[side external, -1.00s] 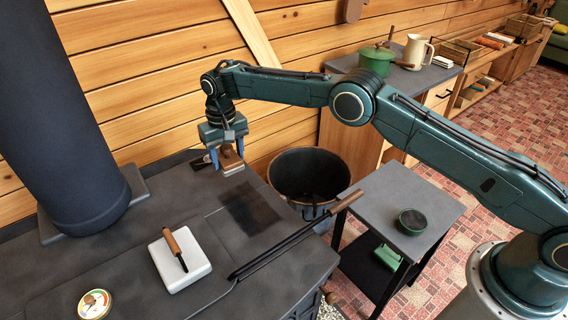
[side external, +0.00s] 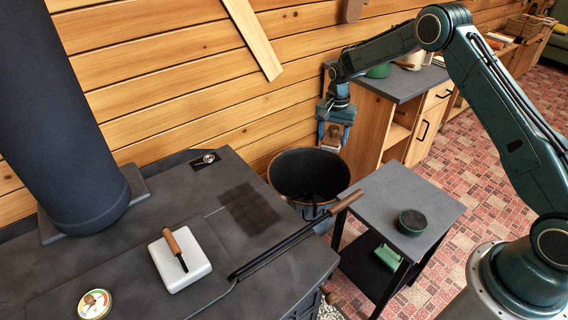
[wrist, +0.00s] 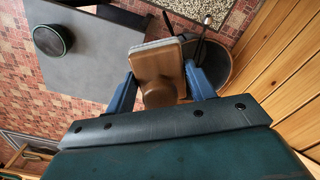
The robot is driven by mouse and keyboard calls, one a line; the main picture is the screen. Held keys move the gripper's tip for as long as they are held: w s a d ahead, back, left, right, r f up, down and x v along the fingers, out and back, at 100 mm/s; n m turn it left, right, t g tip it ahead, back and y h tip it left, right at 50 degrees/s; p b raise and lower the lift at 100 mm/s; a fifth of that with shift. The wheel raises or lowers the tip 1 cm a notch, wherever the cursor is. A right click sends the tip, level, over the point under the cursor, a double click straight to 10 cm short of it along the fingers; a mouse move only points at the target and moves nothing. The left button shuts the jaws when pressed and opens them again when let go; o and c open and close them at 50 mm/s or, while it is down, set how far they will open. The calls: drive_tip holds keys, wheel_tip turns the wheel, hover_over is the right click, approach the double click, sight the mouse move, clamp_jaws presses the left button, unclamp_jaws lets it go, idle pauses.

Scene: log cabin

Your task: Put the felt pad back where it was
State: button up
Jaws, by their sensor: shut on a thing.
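My gripper (side external: 332,142) is shut on the felt pad (side external: 332,134), a brown wooden block with a rounded knob and a pale grey layer. In the wrist view the felt pad (wrist: 158,73) sits between the two blue fingers of my gripper (wrist: 163,85). In the side view it hangs in the air beyond the black bucket, near the cabinet; its underside is hard to see there. A round dark green tin (side external: 412,221) stands on the small grey side table (side external: 377,194); the tin also shows in the wrist view (wrist: 51,40).
The stove top (side external: 120,235) carries a white block with a wooden-handled tool (side external: 178,262), a dial (side external: 94,303), a small metal piece on a dark plate (side external: 207,159) and a dark patch (side external: 249,207). A long poker (side external: 290,241) crosses its edge. The bucket (side external: 300,170) stands behind the table.

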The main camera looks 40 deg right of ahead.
drive_tip(key=s+d+f+m, duration=0.1)
drive_tip(key=s+d+m, duration=0.6)
drive_tip(key=s+d, duration=0.65)
drive_tip(key=f, duration=1.1)
drive_tip(key=a+f, duration=0.1)
drive_tip(key=f, duration=0.4)
drive_tip(key=shift+s+f, duration=0.15)
drive_tip(key=shift+f, duration=0.15)
drive_tip(key=shift+f, duration=0.15)
drive_tip(key=shift+f, duration=1.75)
drive_tip(key=shift+f, duration=0.1)
drive_tip(key=o, duration=0.9)
